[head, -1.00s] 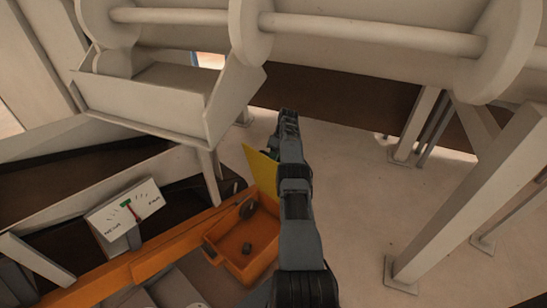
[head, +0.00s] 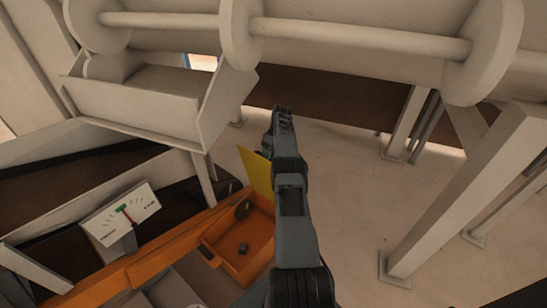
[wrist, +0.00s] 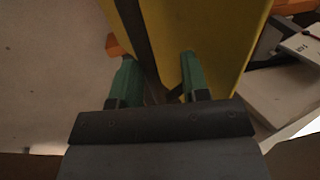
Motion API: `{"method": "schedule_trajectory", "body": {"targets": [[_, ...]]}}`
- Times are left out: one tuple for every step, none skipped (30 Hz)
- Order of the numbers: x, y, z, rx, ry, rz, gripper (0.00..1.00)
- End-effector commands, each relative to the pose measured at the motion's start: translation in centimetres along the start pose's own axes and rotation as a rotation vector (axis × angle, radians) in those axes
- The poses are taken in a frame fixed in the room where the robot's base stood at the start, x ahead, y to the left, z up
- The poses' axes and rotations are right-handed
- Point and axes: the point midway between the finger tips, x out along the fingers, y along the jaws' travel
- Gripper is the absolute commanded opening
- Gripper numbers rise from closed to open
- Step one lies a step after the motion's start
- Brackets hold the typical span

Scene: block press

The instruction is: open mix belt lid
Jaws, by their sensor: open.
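A yellow panel (head: 254,170), which appears to be the lid, stands tilted at the back edge of the orange bin (head: 209,240) in the head view. In the wrist view the yellow panel (wrist: 215,40) fills the upper middle, with a dark strip along its left part. My gripper (wrist: 157,72) is open, its two green fingers apart. The dark strip and yellow edge run into the gap between them; I cannot tell whether they touch. In the head view my arm hides most of the gripper and part of the panel.
A gauge (head: 121,214) with a red needle and green mark stands left of the bin. Dark lumps lie in the bin. A large pale roller frame and chute (head: 135,100) hang above; pale legs (head: 470,200) stand at right. The floor between is clear.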

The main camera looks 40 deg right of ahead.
Motion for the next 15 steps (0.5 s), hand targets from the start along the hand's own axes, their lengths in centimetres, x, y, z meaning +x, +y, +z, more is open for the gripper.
{"method": "schedule_trajectory", "body": {"targets": [[-0.9,-0.5,0.1,0.002,-0.001,-0.001,0.42],[-1.0,-0.6,0.2,0.002,-0.001,-0.002,0.42],[-1.2,-0.8,0.3,0.001,0.0,-0.001,0.42],[-1.3,-0.9,0.4,0.001,0.001,-0.001,0.42],[-1.5,-1.1,0.5,0.001,0.001,-0.001,0.42],[-1.7,-1.3,0.6,0.001,0.002,0.0,0.42],[-1.8,-1.5,0.7,0.001,0.001,0.0,0.42],[-1.9,-1.7,0.9,0.001,0.002,0.001,0.42],[-2.0,-2.0,1.1,0.001,0.001,0.0,0.42],[-2.1,-2.2,1.2,0.001,0.001,0.001,0.42],[-2.1,-2.4,1.4,0.001,0.0,0.001,0.42],[-2.3,-2.7,1.6,0.001,0.002,0.003,0.42],[-2.5,-3.0,1.9,0.001,0.002,0.002,0.42],[-2.7,-3.3,2.1,0.001,0.002,0.002,0.42],[-3.0,-3.7,2.3,0.0,0.002,0.003,0.42]]}}
